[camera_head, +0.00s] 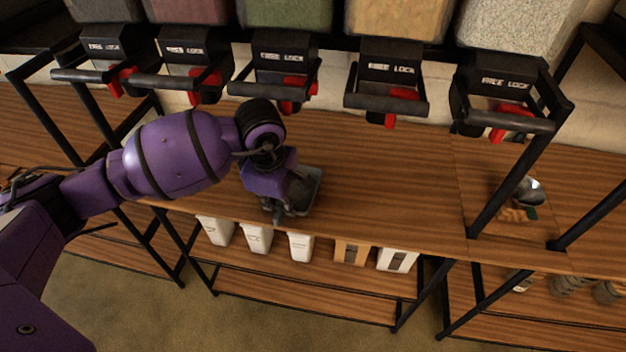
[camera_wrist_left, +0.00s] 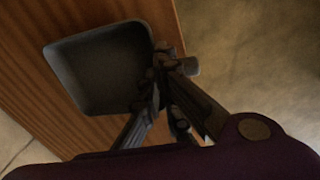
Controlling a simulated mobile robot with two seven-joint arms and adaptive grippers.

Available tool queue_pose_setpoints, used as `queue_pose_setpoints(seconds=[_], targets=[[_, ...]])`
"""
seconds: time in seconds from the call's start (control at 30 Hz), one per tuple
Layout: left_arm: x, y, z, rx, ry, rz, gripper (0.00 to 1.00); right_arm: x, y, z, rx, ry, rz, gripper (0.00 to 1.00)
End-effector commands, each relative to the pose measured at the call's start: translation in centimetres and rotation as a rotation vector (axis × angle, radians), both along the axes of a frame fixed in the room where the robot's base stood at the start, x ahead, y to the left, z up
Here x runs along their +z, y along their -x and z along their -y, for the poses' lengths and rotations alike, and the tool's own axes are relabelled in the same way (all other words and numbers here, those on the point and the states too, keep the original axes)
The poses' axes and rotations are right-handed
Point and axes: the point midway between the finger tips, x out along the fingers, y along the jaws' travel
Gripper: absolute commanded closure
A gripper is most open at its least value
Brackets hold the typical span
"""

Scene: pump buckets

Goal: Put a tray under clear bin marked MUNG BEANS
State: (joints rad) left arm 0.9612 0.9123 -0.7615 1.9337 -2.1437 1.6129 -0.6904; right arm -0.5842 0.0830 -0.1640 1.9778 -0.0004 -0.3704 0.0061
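A dark grey square tray (camera_head: 307,190) is at the wooden counter, below and in front of the dispenser under the bin with green contents (camera_head: 285,12). Whether it rests on the wood or hangs just above is hard to tell. My left gripper (camera_head: 288,207) is at its near side, partly covering it. In the left wrist view, the gripper's fingers (camera_wrist_left: 165,72) close on the rim of the empty tray (camera_wrist_left: 98,70). No MUNG BEANS label is readable; the bins' upper parts are cut off. My right gripper is out of view.
Several bins with black dispensers, bar handles and red levers (camera_head: 292,88) line the back above the counter (camera_head: 390,185). White and brown containers (camera_head: 300,246) stand on the lower shelf. A metal scoop-like item (camera_head: 528,190) lies at right. Black frame posts (camera_head: 510,185) bound the counter.

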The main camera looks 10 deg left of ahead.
Motion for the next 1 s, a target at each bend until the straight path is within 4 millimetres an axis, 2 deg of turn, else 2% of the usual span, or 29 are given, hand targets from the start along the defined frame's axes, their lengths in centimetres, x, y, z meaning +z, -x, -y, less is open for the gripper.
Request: queue_pose_setpoints(seconds=[0.43,0.63,1.0], targets=[[-0.98,0.12,-0.03,0.001,0.0,-0.003,1.0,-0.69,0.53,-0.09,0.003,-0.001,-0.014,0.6],[-0.87,0.1,-0.02,0.001,0.0,-0.002,0.73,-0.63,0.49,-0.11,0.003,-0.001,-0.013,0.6],[-0.9,0.13,-0.04,0.001,0.0,-0.003,0.73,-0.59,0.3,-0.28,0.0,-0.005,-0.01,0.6]])
